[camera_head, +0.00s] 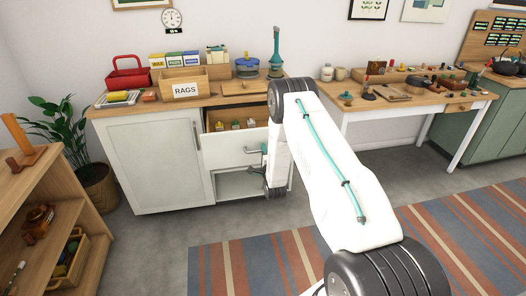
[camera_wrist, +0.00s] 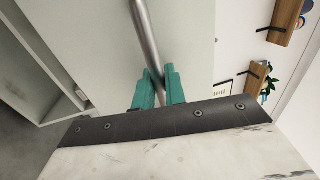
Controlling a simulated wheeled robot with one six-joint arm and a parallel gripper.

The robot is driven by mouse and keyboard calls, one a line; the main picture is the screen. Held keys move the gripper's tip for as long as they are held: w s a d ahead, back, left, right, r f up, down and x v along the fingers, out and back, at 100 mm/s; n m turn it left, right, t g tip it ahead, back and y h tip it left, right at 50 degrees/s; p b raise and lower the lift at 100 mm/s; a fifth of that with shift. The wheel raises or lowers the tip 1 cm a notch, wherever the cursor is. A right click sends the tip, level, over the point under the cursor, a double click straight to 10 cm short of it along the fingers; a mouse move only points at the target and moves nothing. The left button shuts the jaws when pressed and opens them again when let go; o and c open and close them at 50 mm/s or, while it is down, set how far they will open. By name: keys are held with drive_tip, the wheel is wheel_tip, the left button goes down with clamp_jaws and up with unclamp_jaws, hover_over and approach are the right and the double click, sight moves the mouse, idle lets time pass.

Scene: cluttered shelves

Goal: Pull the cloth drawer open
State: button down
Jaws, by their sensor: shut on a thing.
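The drawer (camera_head: 232,149) has a white front and sits in the right part of the white cabinet, under the wooden top. It stands partly open, and several small coloured items show inside it. I cannot make out any cloth. My gripper (camera_head: 256,151), with teal fingers, is at the drawer front. In the wrist view my gripper (camera_wrist: 160,82) is shut on a round metal bar handle (camera_wrist: 146,35) that passes between its fingers. My arm hides the right end of the drawer.
A closed cabinet door (camera_head: 153,165) stands left of the drawer, with an open recess (camera_head: 238,186) below it. A RAGS box (camera_head: 185,91) stands on top. A wooden table (camera_head: 420,104) with clutter is to the right, a shelf (camera_head: 40,185) to the left. The floor in front is clear, with a striped rug (camera_head: 240,262).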

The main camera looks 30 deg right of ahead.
drive_tip(key=c, duration=1.6)
unclamp_jaws()
drive_tip(key=shift+s+d, duration=0.1)
drive_tip(key=shift+d, duration=0.1)
drive_tip(key=shift+o, duration=0.2)
drive_tip(key=shift+a, duration=0.1)
drive_tip(key=shift+a, duration=0.1)
drive_tip(key=shift+s+a+f, duration=0.1)
drive_tip(key=shift+s, duration=0.1)
drive_tip(key=v, duration=0.7)
drive_tip(key=shift+s, duration=0.1)
